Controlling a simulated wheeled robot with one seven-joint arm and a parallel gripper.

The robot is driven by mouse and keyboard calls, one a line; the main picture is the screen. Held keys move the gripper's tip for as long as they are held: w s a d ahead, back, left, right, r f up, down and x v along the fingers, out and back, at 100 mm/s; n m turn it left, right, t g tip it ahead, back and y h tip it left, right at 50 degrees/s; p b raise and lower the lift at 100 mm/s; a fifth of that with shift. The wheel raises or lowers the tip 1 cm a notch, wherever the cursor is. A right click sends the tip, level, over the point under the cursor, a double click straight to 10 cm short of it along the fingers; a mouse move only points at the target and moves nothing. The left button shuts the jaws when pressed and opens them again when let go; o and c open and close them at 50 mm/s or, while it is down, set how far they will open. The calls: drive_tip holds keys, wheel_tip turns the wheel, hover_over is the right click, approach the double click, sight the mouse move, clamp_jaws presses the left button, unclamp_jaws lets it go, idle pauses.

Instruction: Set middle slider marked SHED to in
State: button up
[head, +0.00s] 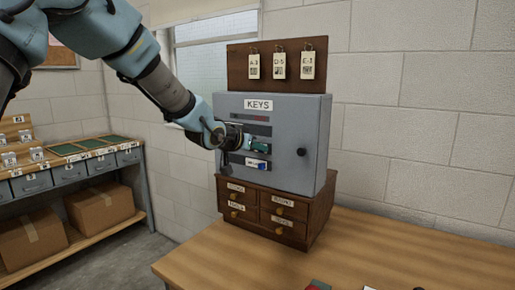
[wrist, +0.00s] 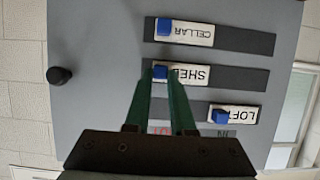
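The SHED slider (wrist: 195,75) is the middle of three white label plates on the key cabinet, upside down in the wrist view. Its blue knob (wrist: 160,72) is at the plate's left end, on the side of the red OUT mark (wrist: 160,130); the IN mark (wrist: 222,134) is to the right. My gripper (wrist: 161,76) has its green fingers closely on both sides of this knob and looks shut on it. In the head view my gripper (head: 258,145) is at the cabinet front (head: 300,120) and hides most of the SHED slider.
The CELLAR slider (wrist: 195,33) lies on the OUT side, the LOFT slider (wrist: 235,113) farther towards IN. A round black cabinet knob (head: 301,152) sticks out beside the sliders. The cabinet stands on a small wooden drawer unit (head: 263,207) on a table (head: 225,250).

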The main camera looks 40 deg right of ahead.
clamp_jaws()
idle(0.9)
